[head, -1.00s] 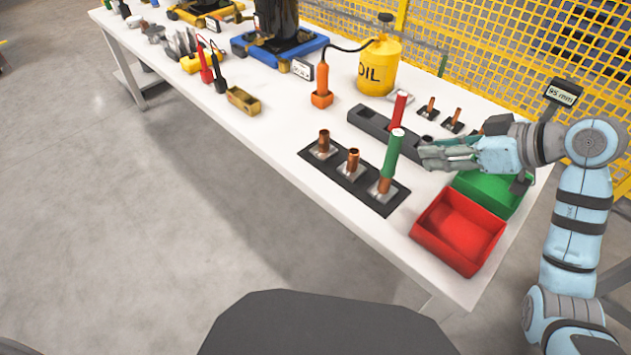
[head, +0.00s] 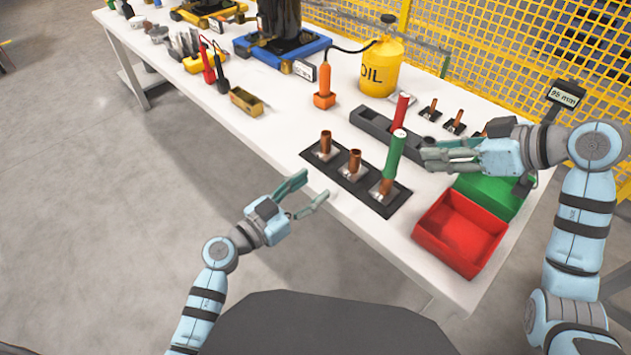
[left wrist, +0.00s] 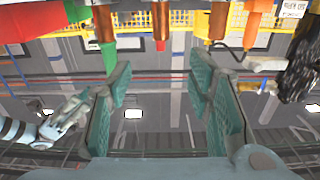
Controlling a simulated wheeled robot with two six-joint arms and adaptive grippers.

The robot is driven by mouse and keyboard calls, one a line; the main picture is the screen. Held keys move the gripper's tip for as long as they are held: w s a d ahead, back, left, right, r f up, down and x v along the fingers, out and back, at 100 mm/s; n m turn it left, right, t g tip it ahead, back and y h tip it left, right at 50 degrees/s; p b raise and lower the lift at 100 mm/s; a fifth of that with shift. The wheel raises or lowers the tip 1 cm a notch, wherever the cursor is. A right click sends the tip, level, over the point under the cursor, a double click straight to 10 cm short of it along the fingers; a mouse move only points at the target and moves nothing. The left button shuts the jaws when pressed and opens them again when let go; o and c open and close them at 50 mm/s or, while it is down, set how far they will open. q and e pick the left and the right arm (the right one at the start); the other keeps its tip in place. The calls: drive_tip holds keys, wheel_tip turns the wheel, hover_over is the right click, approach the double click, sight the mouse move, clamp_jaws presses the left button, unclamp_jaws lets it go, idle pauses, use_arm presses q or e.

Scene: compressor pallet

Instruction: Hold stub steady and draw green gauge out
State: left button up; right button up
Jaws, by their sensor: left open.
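The green gauge (head: 395,155) stands slightly tilted in the copper stub (head: 385,187) nearest the red bin, on a dark plate. In the upside-down left wrist view the gauge (left wrist: 109,60) hangs below its stub (left wrist: 103,24). My left gripper (head: 316,184) is open and empty off the table's front edge, left of that stub and apart from it. My right gripper (head: 426,155) is just right of the gauge, its fingers pointing at it, with a small gap visible. Its finger opening is unclear from this side. It also shows in the left wrist view (left wrist: 75,112).
Two empty copper stubs (head: 326,143) (head: 355,160) stand on the same plate (head: 398,200). A red gauge (head: 401,108) stands in a dark block behind. A red bin (head: 458,232) and a green bin (head: 490,195) are at right. The table's front left stretch is clear.

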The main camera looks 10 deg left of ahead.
use_arm(q)
drive_tip(key=x, duration=1.4)
drive_tip(key=shift+w+d, duration=0.1)
drive_tip(key=shift+w, duration=0.05)
clamp_jaws()
drive_tip(key=shift+f, duration=0.1)
use_arm(e)
drive_tip(key=shift+o, duration=1.4)
drive_tip(key=shift+a+f, duration=0.1)
drive_tip(key=shift+f, duration=0.05)
drive_tip(key=m+t+y, duration=0.1)
drive_tip(key=m+t, duration=0.3)
drive_tip(key=t, duration=0.5)
approach(400, 152)
drive_tip(key=shift+m, duration=0.3)
drive_tip(key=x, duration=1.1)
drive_tip(key=shift+w+a, duration=0.1)
drive_tip(key=shift+a, duration=0.05)
